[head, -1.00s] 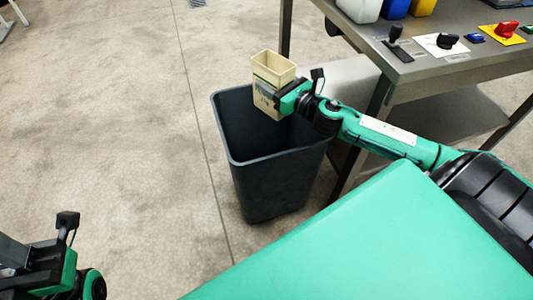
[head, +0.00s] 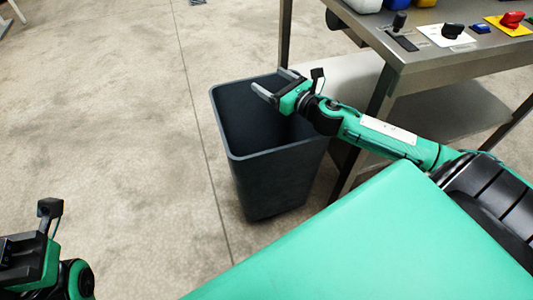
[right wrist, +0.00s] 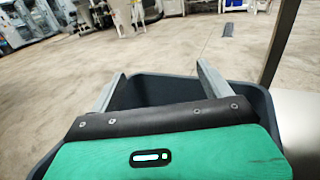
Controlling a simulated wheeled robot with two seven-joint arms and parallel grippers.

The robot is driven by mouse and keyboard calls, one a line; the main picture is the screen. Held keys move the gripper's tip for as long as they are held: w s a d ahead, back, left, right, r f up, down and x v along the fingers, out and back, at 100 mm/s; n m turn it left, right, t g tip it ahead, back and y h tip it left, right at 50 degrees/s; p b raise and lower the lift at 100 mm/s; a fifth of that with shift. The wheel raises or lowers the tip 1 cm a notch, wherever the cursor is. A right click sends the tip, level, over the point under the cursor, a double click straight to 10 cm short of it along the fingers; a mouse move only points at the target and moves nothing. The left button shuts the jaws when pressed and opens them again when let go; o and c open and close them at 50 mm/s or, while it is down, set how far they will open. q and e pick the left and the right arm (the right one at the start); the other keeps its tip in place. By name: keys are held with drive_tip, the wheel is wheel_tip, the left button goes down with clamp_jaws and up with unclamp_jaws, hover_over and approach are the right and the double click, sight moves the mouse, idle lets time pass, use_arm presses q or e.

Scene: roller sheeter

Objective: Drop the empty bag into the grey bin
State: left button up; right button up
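The grey bin (head: 275,170) stands upright on the floor beside the metal table, and its rim also shows in the right wrist view (right wrist: 262,105). My right gripper (head: 275,83) is over the bin's far rim, open and empty. Its two fingers stand apart in the right wrist view (right wrist: 160,82). The bag is not visible in either current view; the part of the bin's inside that shows looks dark and empty, and its bottom is hidden. My left gripper is at the lower left of the head view (head: 20,262), cut off by the edge, and its fingers cannot be made out.
The metal table (head: 430,50) with knobs and switches stands right of the bin, its leg (head: 362,130) close to it. A red knob (head: 512,19) sits on a yellow plate. Concrete floor left of the bin is clear. Machines stand far off in the right wrist view.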

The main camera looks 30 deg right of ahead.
drive_tip(key=shift+s, duration=0.1)
drive_tip(key=p+v, duration=0.2)
drive_tip(key=v, duration=1.1)
drive_tip(key=shift+s, duration=0.3)
idle(0.5)
